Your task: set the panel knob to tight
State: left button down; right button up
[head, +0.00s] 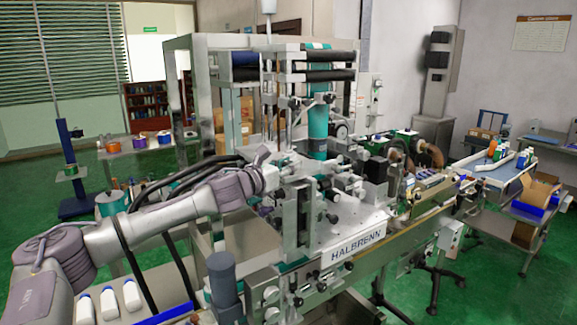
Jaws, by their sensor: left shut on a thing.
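My left gripper (272,182) reaches in from the left to the near left side of the HALBRENN sleeve machine (345,235). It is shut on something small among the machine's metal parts. The fingertips and the held thing are too small and crowded to make out. A grey box with small controls (369,95) is on the machine's right upright. Small round knobs also show on the lower front (271,293). I cannot tell which of these is the panel knob, or its setting. My right gripper is not in view.
White bottles (108,303) stand at the lower left, below my arm. Black hoses (190,178) run to the machine. A conveyor rail (425,207) extends right toward a side table with bins (495,168).

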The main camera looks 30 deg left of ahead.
pick_arm(q)
jog(key=shift+a+r+m+h, duration=0.2)
jog(key=shift+m+h, duration=0.4)
jog(key=shift+h, duration=0.4)
jog(key=shift+d+f+m+g+h+b, duration=0.15)
jog(key=shift+m+g+h+b, duration=0.35)
jog(key=shift+m+h, duration=0.5)
jog(key=shift+h, duration=0.6)
jog(key=c, duration=0.8)
grip_release()
jog(key=v, duration=1.2)
